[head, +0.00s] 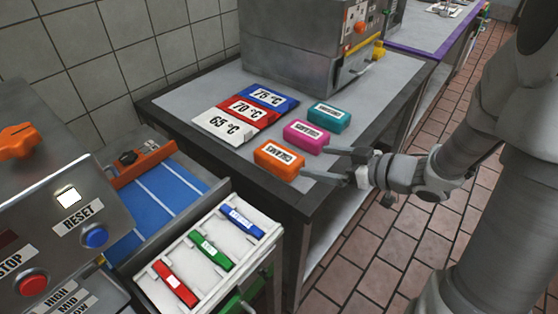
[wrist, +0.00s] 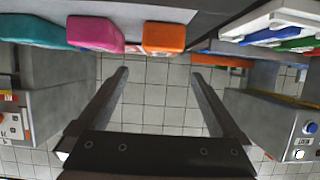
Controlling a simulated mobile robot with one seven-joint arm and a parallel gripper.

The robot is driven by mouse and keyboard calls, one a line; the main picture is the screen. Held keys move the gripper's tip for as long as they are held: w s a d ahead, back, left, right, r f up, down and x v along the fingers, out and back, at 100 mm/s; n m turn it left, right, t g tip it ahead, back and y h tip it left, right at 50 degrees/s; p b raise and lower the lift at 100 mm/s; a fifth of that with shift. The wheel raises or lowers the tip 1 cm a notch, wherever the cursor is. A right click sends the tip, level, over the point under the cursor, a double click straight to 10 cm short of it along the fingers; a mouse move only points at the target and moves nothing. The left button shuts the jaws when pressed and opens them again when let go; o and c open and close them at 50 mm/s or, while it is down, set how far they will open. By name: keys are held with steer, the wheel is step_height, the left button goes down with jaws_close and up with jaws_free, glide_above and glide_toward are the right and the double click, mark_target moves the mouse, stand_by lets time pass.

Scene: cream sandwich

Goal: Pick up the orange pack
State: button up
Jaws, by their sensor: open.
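The orange pack (head: 279,161) lies on the grey table near its front edge, with a white label on top. It also shows at the top of the wrist view (wrist: 164,37). My gripper (head: 316,163) is open and empty, to the right of the orange pack in the head view. In the wrist view its two fingers (wrist: 158,75) are spread apart with only tiled surface seen between them. The orange pack is beyond the fingertips, not between them. In the head view one fingertip looks close to the pack; I cannot tell whether it touches.
A pink pack (head: 303,136) and a teal pack (head: 328,116) lie behind the orange one. White, red and blue temperature blocks (head: 246,112) lie to the left. A grey machine (head: 310,50) stands behind. An open drawer (head: 160,299) holds red, green and blue items at the front.

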mark_target(280, 154)
steer(key=b+x, duration=0.1)
steer(key=x, duration=0.6)
steer(key=shift+w+a+f+b, duration=0.1)
steer(key=shift+a+f+b, duration=0.1)
steer(key=shift+b, duration=0.2)
steer(key=shift+b+x, duration=0.95)
steer(key=shift+x, duration=1.8)
steer(key=shift+a+r, duration=0.1)
steer(key=shift+r, duration=0.05)
steer(key=c, duration=1.2)
